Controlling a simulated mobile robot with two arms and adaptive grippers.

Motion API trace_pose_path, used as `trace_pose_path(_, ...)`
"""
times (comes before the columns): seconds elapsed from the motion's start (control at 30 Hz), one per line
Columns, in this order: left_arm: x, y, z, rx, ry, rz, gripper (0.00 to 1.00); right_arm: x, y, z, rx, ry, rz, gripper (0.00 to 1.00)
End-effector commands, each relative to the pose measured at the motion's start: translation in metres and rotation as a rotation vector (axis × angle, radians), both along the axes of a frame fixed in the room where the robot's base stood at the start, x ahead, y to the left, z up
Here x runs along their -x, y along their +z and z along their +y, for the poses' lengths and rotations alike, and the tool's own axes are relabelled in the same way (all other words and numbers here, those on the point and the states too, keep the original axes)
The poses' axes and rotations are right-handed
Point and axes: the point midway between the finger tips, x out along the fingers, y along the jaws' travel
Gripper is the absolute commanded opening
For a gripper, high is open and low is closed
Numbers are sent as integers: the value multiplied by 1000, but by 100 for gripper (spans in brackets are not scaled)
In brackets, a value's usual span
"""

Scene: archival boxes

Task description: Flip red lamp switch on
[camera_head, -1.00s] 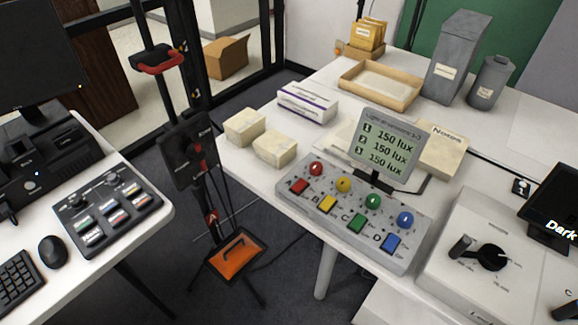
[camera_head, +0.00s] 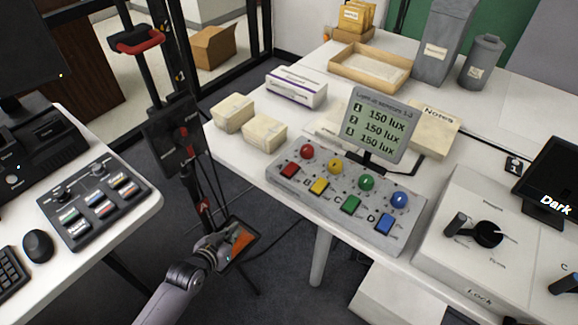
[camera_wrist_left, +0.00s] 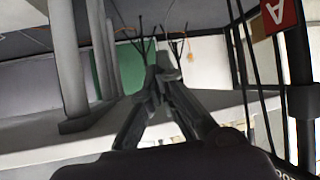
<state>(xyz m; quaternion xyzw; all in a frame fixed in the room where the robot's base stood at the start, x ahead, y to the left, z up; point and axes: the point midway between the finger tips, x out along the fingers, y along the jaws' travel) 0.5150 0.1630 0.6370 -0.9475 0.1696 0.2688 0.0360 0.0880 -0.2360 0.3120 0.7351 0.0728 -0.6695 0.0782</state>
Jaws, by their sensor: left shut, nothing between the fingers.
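The black stand (camera_head: 160,75) is upright between the two tables and has a red handle near its top. Its black box (camera_head: 172,140) carries a small red part that looks like a switch; its position is too small to tell. The grey control panel (camera_head: 300,197) on the right table has a red square button (camera_head: 290,170) and a red knob (camera_head: 306,151). My left gripper (camera_head: 234,229) is shut and empty, below the black box and over the orange plate. In the left wrist view its fingertips (camera_wrist_left: 160,72) meet with nothing between them. My right gripper is not in view.
An orange plate (camera_head: 241,246) at the stand's foot is partly hidden by my gripper. A display (camera_head: 380,125) reads 150 lux on three lines. The left table has another panel (camera_head: 95,203) and a mouse (camera_head: 38,246). Pale blocks (camera_head: 258,136) sit near the right table's edge.

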Motion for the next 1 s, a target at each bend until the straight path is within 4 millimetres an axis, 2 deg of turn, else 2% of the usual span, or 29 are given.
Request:
trace_pose_path(0.03,-15,45,-16,31,-42,-83,0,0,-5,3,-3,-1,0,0)
trace_pose_path(0.1,-24,100,-36,74,-96,-175,0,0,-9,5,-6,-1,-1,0)
trace_pose_path(0.2,-24,166,-61,124,-167,-278,0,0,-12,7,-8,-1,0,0)
trace_pose_path(0.33,-14,221,-82,168,-236,-363,0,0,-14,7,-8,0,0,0)
trace_pose_path(0.4,-9,236,-88,179,-257,-387,0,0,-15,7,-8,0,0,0)
trace_pose_path(0.5,-5,246,-92,188,-272,-401,0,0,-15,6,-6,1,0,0)
trace_pose_path(0.83,-6,248,-93,189,-271,-403,0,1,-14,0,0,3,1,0)
trace_pose_path(1.0,-18,247,-100,191,-270,-403,0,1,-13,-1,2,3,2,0)
